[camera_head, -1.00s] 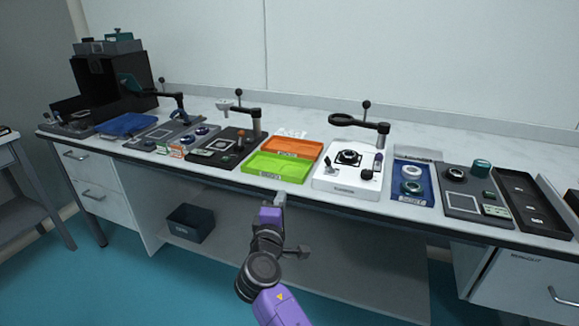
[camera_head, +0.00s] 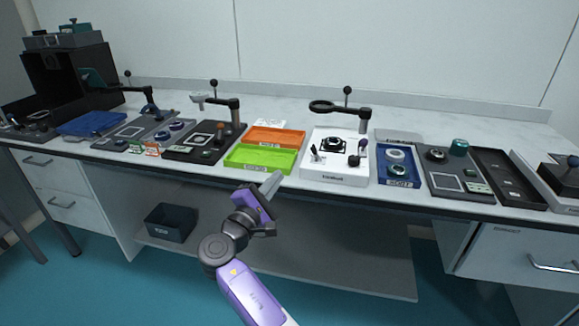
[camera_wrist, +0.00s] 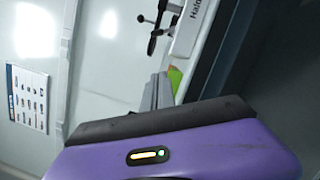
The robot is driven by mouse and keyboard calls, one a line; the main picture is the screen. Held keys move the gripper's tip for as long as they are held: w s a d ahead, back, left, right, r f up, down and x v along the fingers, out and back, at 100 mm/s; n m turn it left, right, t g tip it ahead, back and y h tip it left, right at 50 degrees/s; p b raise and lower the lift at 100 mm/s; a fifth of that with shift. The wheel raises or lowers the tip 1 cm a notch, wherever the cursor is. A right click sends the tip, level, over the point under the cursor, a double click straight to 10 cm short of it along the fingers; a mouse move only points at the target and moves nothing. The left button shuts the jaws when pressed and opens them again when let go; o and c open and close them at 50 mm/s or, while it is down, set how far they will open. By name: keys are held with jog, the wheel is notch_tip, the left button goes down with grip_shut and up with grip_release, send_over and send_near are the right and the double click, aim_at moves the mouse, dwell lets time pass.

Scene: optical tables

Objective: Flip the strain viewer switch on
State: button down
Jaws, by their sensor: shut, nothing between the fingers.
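No label that reads as strain viewer is legible, so I cannot tell for sure which device it is. A white station (camera_head: 330,173) with a magnifier arm stands right of centre on the bench. A small dark upright part (camera_head: 316,153), possibly a switch, is at its left side; whether it is on or off is too small to tell. A dark station (camera_head: 177,153) with a white-headed arm stands further left. My gripper (camera_head: 275,180) is shut and empty, in front of the bench edge near the green tray.
A green tray (camera_head: 240,158) and an orange tray (camera_head: 262,131) lie between the two stations. A blue tray (camera_head: 384,176) with round parts, a grey station (camera_head: 476,194) and a black tray (camera_head: 516,195) lie to the right. A dark bin (camera_head: 170,226) stands on the lower shelf.

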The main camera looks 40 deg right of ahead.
aim_at(290, 168)
jog(key=b+x, duration=0.1)
jog(key=x, duration=0.7)
jog(key=shift+w+d, duration=0.1)
jog(key=shift+d, duration=0.3)
jog(key=shift+s+d+r+p, duration=0.35)
jog(key=shift+s+d+r, duration=0.45)
jog(key=shift+d, duration=0.1)
jog(key=shift+s+d+r, duration=0.3)
jog(key=shift+s+d, duration=0.05)
jog(key=shift+s, duration=0.1)
jog(key=shift+s+d+r+m+g, duration=0.1)
jog(key=shift+r+m+g, duration=0.2)
jog(key=shift+m, duration=0.5)
jog(key=m, duration=0.2)
jog(key=shift+s+d+r+m, duration=0.2)
jog(key=shift+s+r+m, duration=0.05)
jog(key=shift+r+m, duration=0.1)
jog(key=m, duration=0.1)
jog(key=m+y, duration=0.1)
jog(key=m, duration=0.1)
jog(key=s+d+r+m+g, duration=0.1)
jog(key=shift+m+y, duration=0.25)
jog(key=shift+y, duration=0.05)
jog(key=shift+a+r, duration=0.1)
